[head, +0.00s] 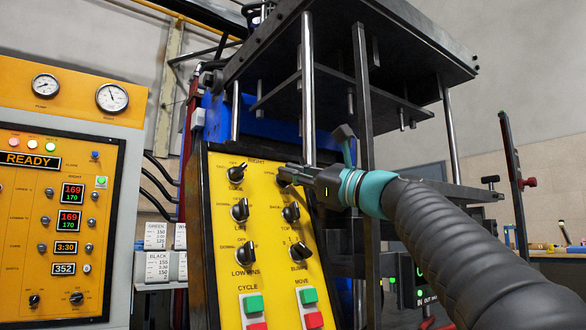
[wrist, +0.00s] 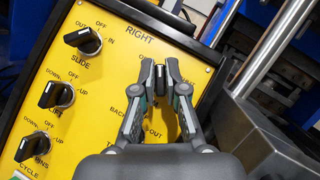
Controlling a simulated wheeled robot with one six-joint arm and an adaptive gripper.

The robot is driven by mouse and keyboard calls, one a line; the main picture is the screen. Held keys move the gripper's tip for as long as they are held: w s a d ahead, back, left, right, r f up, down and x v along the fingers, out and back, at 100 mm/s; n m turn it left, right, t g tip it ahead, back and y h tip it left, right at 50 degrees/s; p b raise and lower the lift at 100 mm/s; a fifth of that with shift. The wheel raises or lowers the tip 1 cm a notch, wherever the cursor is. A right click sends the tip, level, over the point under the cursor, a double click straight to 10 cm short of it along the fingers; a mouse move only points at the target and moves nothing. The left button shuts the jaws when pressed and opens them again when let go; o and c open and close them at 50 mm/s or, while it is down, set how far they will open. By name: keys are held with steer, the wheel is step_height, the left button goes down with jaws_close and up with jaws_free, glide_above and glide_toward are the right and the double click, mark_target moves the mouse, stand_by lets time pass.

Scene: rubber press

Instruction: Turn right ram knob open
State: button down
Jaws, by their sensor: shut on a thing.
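The right control panel (head: 216,185) is a yellow board with several black knobs in two columns; it also fills much of the wrist view (wrist: 110,75). My gripper (head: 287,174) reaches in from the right to the top knob of the right column. In the wrist view my gripper (wrist: 160,71) is shut on this ram knob (wrist: 159,76), a dark knob with one finger on each side. The fingers hide most of the knob and its label, so I cannot read its setting.
The slide knob (head: 237,173) is left of my gripper, with the back/top-out knob (head: 291,212) just below. Green and red buttons (head: 309,296) are at the panel's bottom. A steel post (head: 308,90) and the press frame stand close behind and right.

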steer(key=c, duration=1.2)
jaws_free()
